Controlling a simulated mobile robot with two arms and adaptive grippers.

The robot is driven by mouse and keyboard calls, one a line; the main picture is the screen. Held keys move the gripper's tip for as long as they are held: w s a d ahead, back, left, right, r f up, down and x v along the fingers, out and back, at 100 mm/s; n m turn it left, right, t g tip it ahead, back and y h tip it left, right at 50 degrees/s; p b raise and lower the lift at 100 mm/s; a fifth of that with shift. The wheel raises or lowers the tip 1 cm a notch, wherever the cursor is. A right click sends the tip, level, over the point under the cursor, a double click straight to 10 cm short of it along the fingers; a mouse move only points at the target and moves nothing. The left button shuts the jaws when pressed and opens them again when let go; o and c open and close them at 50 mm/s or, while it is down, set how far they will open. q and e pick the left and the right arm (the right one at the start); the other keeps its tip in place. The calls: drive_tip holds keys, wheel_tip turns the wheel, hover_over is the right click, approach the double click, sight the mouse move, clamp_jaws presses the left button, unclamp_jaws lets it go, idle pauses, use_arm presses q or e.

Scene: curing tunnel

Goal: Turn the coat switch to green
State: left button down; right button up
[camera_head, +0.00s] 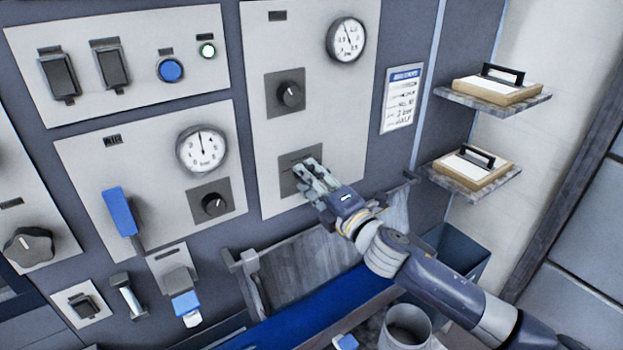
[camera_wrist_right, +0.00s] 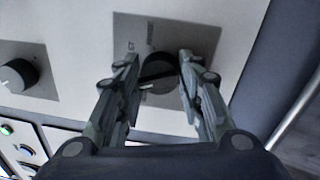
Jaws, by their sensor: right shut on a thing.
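My right gripper (camera_head: 318,178) is at the lower dark square plate (camera_head: 288,184) on the tall white panel. In the right wrist view the right gripper (camera_wrist_right: 160,88) has its two fingers on either side of a round black knob (camera_wrist_right: 158,72) on that grey plate (camera_wrist_right: 205,40), shut on it. Small markings beside the knob are too blurred to read, so I cannot tell which switch it is or its setting. In the head view the gripper hides most of this knob. My left gripper is not in view.
Above is another black knob (camera_head: 291,94) and a gauge (camera_head: 345,40). Left are a blue lever (camera_head: 121,211), a second gauge (camera_head: 203,150) and a blue button (camera_head: 170,69). Right are two shelves (camera_head: 463,183) with boards. Below stand a grey cup (camera_head: 405,330) and a bin (camera_head: 465,250).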

drive_tip(key=o, duration=1.1)
drive_tip(key=shift+c, duration=0.2)
drive_tip(key=r+v, duration=0.1)
drive_tip(key=v, duration=1.1)
drive_tip(key=shift+f, duration=0.5)
